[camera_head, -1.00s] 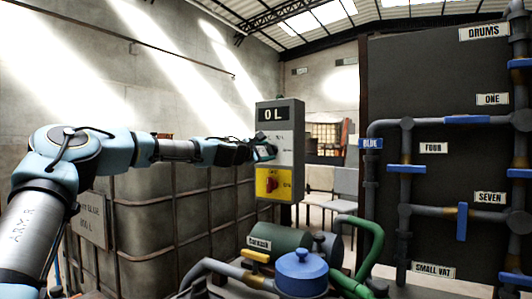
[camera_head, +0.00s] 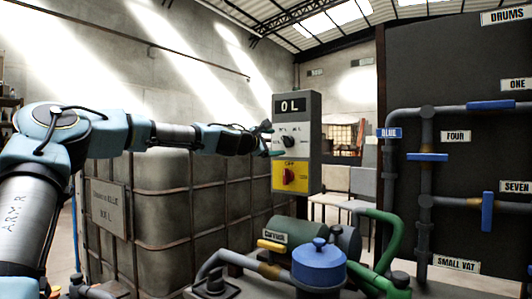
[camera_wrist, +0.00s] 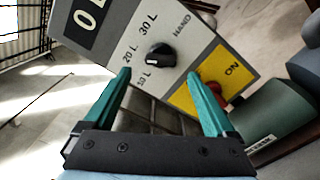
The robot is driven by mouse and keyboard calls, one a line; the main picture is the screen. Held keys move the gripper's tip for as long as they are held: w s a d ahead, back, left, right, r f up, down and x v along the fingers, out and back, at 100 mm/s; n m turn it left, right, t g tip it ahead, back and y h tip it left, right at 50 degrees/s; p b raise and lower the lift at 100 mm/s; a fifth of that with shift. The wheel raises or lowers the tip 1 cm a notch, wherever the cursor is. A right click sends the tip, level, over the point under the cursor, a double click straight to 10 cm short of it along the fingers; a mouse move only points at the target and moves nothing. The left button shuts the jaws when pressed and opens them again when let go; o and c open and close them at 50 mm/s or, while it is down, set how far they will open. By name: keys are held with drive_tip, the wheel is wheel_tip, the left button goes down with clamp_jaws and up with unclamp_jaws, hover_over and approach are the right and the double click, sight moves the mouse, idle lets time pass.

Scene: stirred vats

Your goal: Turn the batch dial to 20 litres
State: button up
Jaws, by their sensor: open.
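The batch dial (camera_wrist: 160,55) is a round black knob on the grey face of a control box (camera_head: 312,130). It also shows in the head view (camera_head: 289,142). Labels 10 L, 20 L, 30 L and HAND stand around it. A white mark sits on the knob's lower left; I cannot tell exactly which label it points to. The display (camera_head: 290,105) reads 0 L. My gripper (camera_wrist: 159,75) is open, with two green fingers. Its tips straddle the dial's line in the wrist view, apart from the knob. In the head view my gripper (camera_head: 268,140) is at the box's left edge.
Below the dial, a yellow plate (camera_head: 284,177) carries a red switch (camera_head: 289,176). A large caged tank (camera_head: 180,185) stands left and behind. A green pump (camera_head: 290,232), a blue-capped unit (camera_head: 319,265) and pipes lie below. A dark pipe panel (camera_head: 460,80) stands at right.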

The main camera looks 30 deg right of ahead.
drive_tip(key=shift+b+v, duration=2.8)
drive_tip(key=shift+b, duration=5.05)
